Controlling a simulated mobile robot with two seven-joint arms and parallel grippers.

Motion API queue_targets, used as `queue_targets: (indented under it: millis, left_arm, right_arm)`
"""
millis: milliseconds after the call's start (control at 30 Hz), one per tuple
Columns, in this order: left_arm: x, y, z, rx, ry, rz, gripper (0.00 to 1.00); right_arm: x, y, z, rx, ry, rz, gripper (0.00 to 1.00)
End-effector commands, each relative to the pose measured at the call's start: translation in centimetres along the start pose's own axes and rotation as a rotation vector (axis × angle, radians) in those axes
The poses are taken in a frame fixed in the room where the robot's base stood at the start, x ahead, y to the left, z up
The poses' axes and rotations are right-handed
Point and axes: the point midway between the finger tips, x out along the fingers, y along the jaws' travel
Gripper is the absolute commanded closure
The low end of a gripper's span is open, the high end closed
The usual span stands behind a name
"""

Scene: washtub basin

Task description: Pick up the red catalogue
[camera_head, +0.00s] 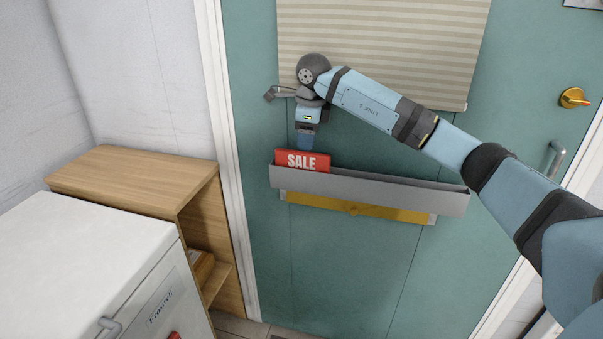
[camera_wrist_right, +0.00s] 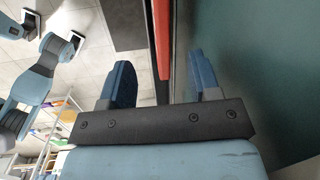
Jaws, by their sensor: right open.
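The red catalogue (camera_head: 302,161), marked SALE in white, stands upright at the left end of a grey letter holder (camera_head: 400,193) on the green door. Its lower part is hidden in the holder. My right gripper (camera_head: 304,147) points down just above or at the catalogue's top edge. In the right wrist view, the right gripper (camera_wrist_right: 162,78) is open, with two blue fingers apart. The catalogue (camera_wrist_right: 163,45) shows edge-on as a red strip between the finger lines; whether it touches either finger I cannot tell. My left gripper is not seen in the head view.
A brass mail slot (camera_head: 355,209) sits behind and below the holder. A striped blind (camera_head: 400,45) hangs above. A brass knob (camera_head: 574,97) is at right. A wooden shelf unit (camera_head: 130,175) and a white fridge (camera_head: 85,250) stand at left.

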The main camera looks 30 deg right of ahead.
Motion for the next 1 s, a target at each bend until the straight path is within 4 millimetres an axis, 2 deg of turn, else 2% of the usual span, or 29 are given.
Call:
queue_targets:
  millis: [100,367,633,900,1000]
  left_arm:
    - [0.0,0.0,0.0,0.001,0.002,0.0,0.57]
    - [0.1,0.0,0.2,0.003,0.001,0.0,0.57]
    - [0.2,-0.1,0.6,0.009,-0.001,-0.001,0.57]
    - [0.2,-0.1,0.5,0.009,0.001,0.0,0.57]
    - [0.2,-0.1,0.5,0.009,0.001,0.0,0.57]
  right_arm:
    - [1.6,0.0,0.0,0.0,-0.001,0.001,0.43]
    - [3.2,-0.1,0.2,-0.001,-0.002,0.001,0.43]
    - [7.0,-0.3,0.4,-0.001,-0.002,0.002,0.43]
    - [7.5,-0.3,0.4,-0.001,-0.003,0.0,0.43]
    - [7.5,-0.3,0.4,-0.001,-0.003,0.0,0.66]
